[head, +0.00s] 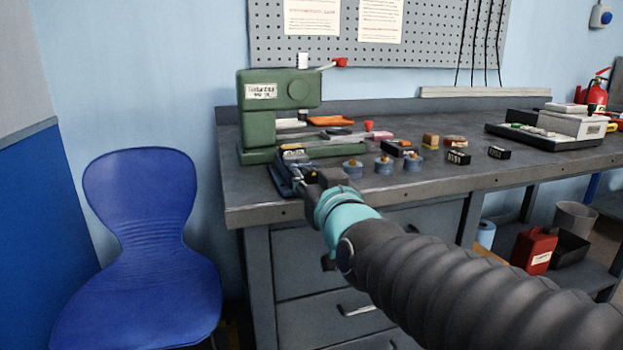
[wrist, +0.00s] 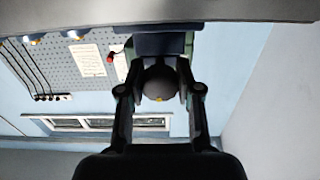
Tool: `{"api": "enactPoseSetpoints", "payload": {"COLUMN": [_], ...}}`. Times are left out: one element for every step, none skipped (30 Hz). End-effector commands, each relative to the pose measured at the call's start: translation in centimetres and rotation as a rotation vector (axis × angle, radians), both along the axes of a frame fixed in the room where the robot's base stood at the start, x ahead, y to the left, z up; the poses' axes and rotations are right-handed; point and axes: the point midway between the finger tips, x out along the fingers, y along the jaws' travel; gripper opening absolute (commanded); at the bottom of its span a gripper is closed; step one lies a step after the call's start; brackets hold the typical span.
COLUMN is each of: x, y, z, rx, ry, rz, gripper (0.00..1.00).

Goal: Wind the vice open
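The blue vice (head: 284,176) sits at the front left edge of the bench, below the green press. My gripper (head: 318,180) is at its front side. In the wrist view a dark round knob of the vice (wrist: 160,84) with a small yellow mark lies between the two fingers of my gripper (wrist: 160,98). The finger pads lie close against both sides of the knob, with no clear gap. The vice body (wrist: 165,45) shows as a dark block beyond the knob. The vice jaws are mostly hidden, so their opening cannot be read.
A green press (head: 258,115) stands behind the vice on the bench (head: 250,205). A blue chair (head: 140,240) is at the left. Drawers (head: 300,265) are below the bench top.

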Motion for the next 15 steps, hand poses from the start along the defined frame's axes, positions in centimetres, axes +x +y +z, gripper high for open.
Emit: {"api": "enactPoseSetpoints", "payload": {"x": [0.01,0.01,0.01,0.01,0.01,0.01,0.01,0.01,0.01,0.01,0.0,0.0,0.0,0.0,0.0], "y": [-0.02,-0.02,-0.02,-0.02,-0.02,-0.02,-0.02,-0.03,-0.02,-0.02,-0.01,-0.01,-0.01,-0.01,0.0], "z": [0.0,0.0,0.0,-0.03,-0.08,-0.18,-0.25,-0.31,-0.34,-0.33,-0.3,-0.24,-0.15,-0.08,-0.02], "rx": [0.0,0.0,0.0,0.002,0.006,0.015,0.024,0.036,0.055,0.069,0.08,0.093,0.097,0.099,0.098], "ry": [0.0,0.0,0.0,0.001,0.002,0.003,0.006,0.009,0.014,0.017,0.021,0.026,0.027,0.028,0.028], "rz": [0.0,0.0,0.0,0.0,-0.001,-0.001,-0.001,-0.001,-0.001,-0.001,-0.001,-0.001,-0.001,-0.001,-0.001], "gripper": [0.0,0.0,0.0,0.0,0.0,0.0,0.0,0.0,0.0,0.0,0.0,0.0,0.0,0.0,0.0]}}
